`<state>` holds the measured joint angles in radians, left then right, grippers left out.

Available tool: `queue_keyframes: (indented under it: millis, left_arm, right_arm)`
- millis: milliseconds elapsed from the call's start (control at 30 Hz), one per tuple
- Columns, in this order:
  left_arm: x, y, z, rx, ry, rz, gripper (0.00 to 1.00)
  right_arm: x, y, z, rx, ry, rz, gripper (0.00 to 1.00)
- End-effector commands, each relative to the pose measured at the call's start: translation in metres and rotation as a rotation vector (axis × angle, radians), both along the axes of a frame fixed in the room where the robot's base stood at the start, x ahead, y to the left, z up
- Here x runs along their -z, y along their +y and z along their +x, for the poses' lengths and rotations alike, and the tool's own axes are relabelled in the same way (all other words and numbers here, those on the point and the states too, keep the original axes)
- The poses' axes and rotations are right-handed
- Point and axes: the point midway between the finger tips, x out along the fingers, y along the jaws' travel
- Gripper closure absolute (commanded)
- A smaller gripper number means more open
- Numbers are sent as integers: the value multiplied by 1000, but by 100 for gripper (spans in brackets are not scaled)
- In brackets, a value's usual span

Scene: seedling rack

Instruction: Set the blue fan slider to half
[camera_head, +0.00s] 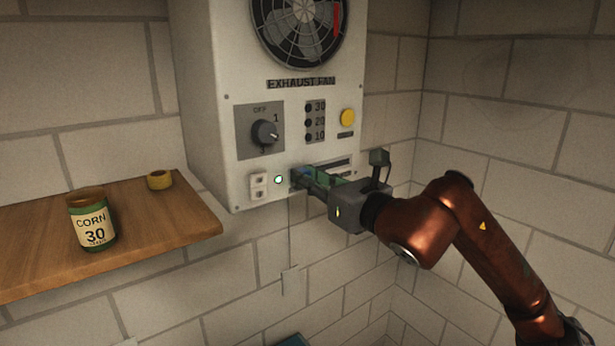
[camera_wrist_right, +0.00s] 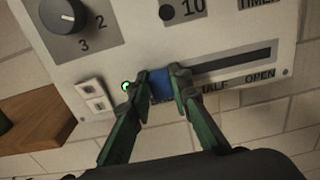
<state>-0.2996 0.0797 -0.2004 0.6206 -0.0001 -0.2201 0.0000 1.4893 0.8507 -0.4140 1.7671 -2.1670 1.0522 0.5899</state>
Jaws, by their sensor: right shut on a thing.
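The blue fan slider (camera_wrist_right: 161,84) sits at the left part of a dark horizontal slot (camera_wrist_right: 232,65) low on the white exhaust fan panel (camera_head: 219,110). Under the slot I read the end of a word like "HALF" near the middle and "OPEN" at the right. My right gripper (camera_head: 301,176) is shut on the slider knob, one finger on each side; it also shows in the right wrist view (camera_wrist_right: 162,88). The fingers hide part of the slot and any label at its left end. My left gripper is not in view.
The panel has a rotary dial (camera_head: 265,133), a yellow button (camera_head: 347,117), a lit green lamp (camera_head: 278,180) and a white rocker switch (camera_head: 259,186). A wooden shelf (camera_head: 150,235) at left holds a corn can (camera_head: 92,222) and a yellow ring-shaped item (camera_head: 159,180).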

Motion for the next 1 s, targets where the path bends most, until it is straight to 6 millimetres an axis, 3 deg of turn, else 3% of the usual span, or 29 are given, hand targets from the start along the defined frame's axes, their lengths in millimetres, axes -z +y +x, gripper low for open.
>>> queue_keyframes:
  millis: [433,800,1000]
  left_arm:
    - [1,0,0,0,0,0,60]
    - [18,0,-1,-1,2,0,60]
    - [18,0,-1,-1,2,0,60]
  right_arm:
    - [0,-2,1,1,1,1,100]
    - [1,-50,37,3,2,1,100]
    - [0,-53,38,0,0,0,100]
